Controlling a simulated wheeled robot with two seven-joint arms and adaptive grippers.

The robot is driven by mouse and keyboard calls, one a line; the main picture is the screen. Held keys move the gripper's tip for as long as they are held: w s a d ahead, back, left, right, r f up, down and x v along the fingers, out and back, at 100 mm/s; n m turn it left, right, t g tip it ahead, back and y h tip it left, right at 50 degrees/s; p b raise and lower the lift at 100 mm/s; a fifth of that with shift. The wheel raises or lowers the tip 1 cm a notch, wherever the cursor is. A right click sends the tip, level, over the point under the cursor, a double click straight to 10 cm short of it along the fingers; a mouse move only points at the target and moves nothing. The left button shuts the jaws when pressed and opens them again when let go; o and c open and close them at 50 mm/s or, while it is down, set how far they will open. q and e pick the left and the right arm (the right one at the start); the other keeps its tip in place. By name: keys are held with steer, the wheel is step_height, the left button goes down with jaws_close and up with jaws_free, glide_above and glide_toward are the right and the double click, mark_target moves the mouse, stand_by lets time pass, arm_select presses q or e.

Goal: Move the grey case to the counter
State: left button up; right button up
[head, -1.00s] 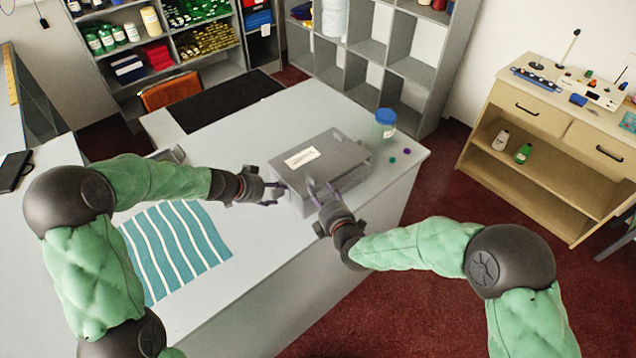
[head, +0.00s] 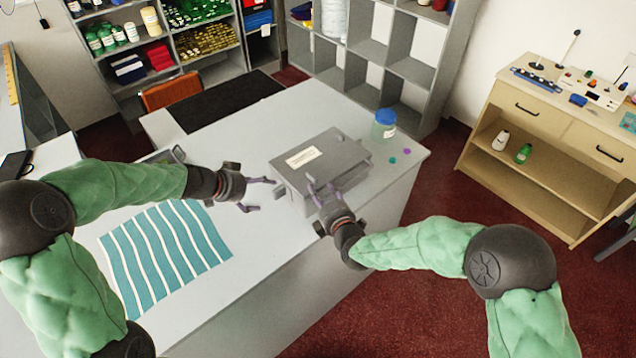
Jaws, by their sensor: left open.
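The grey case (head: 335,159) lies flat on the white-grey counter (head: 262,255), near its right end, with a pale label on its top. My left gripper (head: 260,193) is open and empty, just left of the case with a gap between them. My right gripper (head: 323,187) is at the case's near side. Its two fingertips are apart and overlap the case in the picture; I cannot tell whether they touch it. Part of the case's near face is hidden behind this gripper.
A blue-lidded jar (head: 384,125) and small discs (head: 393,160) stand right of the case. A teal striped cloth (head: 165,252) lies at the left front. A dark mat (head: 228,102) lies behind. A wooden cabinet (head: 545,150) stands apart at right.

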arm_select(q)
steer(key=shift+v, duration=2.75)
arm_select(e)
steer(key=o, duration=0.9)
steer(key=shift+c, duration=0.2)
steer(key=shift+s, duration=0.1)
steer(key=v, duration=1.1)
steer(key=shift+s+d, duration=0.2)
steer(key=shift+s, duration=0.2)
arm_select(q)
steer(key=shift+f, duration=0.1)
arm_select(e)
steer(key=shift+s, duration=0.1)
